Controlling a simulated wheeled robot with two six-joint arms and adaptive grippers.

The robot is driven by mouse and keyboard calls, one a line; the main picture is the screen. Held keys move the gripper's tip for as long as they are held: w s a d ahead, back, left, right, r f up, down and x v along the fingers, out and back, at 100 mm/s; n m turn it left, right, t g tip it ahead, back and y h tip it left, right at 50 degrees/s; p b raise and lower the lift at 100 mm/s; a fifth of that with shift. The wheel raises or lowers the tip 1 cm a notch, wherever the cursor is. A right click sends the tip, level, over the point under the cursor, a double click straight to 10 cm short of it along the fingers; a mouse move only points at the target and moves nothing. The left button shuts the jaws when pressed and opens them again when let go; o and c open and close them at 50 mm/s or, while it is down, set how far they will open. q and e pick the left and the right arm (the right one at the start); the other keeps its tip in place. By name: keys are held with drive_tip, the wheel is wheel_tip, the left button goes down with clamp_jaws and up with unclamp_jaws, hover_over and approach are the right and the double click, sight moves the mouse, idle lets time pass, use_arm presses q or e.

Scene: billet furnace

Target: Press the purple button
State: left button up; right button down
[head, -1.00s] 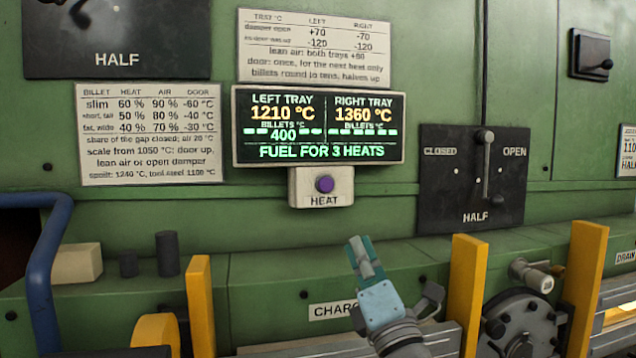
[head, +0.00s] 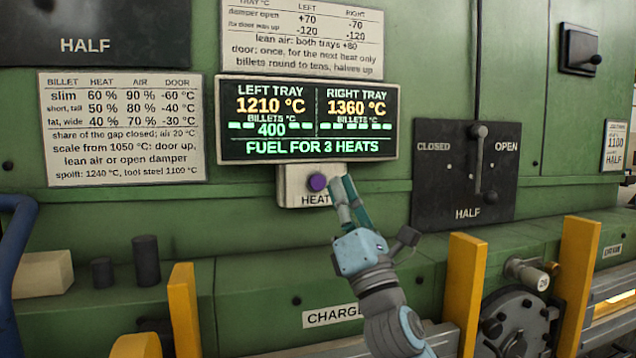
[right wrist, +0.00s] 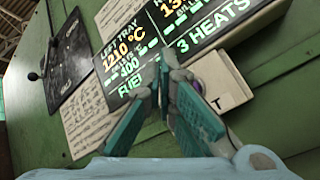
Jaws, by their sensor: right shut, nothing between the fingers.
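The purple button (head: 318,182) sits on a pale box labelled HEAT (head: 290,188), below the display, in the head view. In the right wrist view only a sliver of the button (right wrist: 197,86) shows beside the fingers. My right gripper (head: 341,183) is shut and empty, with its teal fingertips just right of the button and covering part of the HEAT label. Whether the tips touch the box cannot be told. In the right wrist view the closed fingers (right wrist: 164,62) point up toward the display. My left gripper is not in view.
The display (head: 307,121) reads LEFT TRAY 1210 °C, RIGHT TRAY 1360 °C and FUEL FOR 3 HEATS. A black lever plate (head: 437,195) is to the right. Yellow posts (head: 463,290) stand in front. Dark cylinders (head: 146,260) and a pale block (head: 42,273) rest on the ledge at left.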

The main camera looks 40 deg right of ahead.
sight(318, 182)
drive_tip(key=shift+w+d, duration=0.25)
drive_tip(key=shift+w, duration=0.5)
drive_tip(key=shift+w+d, duration=0.3)
drive_tip(key=shift+w, duration=0.5)
drive_tip(key=shift+w+d, duration=0.25)
drive_tip(key=shift+w, duration=0.5)
drive_tip(key=shift+w+p, duration=0.1)
drive_tip(key=shift+p, duration=0.2)
drive_tip(key=shift+w+d, duration=0.15)
drive_tip(key=shift+w, duration=0.15)
drive_tip(key=shift+w+d, duration=0.15)
drive_tip(key=shift+w, duration=0.2)
drive_tip(key=shift+s, duration=0.15)
drive_tip(key=shift+s+a, duration=0.3)
drive_tip(key=shift+s, duration=0.3)
drive_tip(key=shift+p, duration=0.3)
